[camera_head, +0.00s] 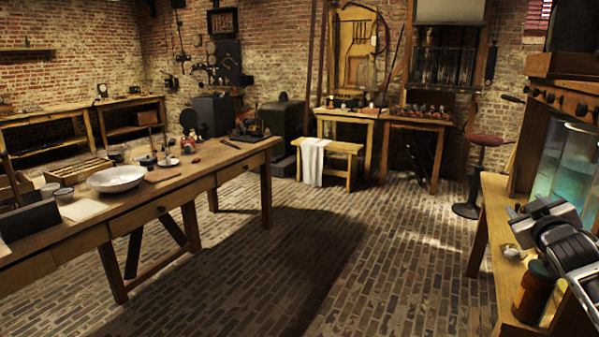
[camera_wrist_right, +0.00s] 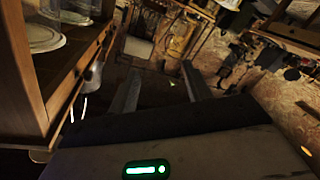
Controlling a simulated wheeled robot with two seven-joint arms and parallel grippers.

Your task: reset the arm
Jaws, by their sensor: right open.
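My right gripper (camera_head: 528,215) is at the right edge of the head view, above the wooden bench with the glass jars. In the right wrist view its two fingers (camera_wrist_right: 160,90) stand apart, with nothing seen between them. Glass jars with teal liquid (camera_head: 565,170) stand in a wooden cabinet just behind my right arm, which hides part of them. A brown jar with a dark lid (camera_head: 535,291) stands on the bench below my right gripper. My left gripper is not in view.
The right bench (camera_head: 497,222) carries a small pale item (camera_head: 513,252). A long table (camera_head: 228,166) at left holds a white bowl (camera_head: 117,178) and several small things. A red-seated stool (camera_head: 487,141) stands behind the bench. The brick floor (camera_head: 330,240) between is clear.

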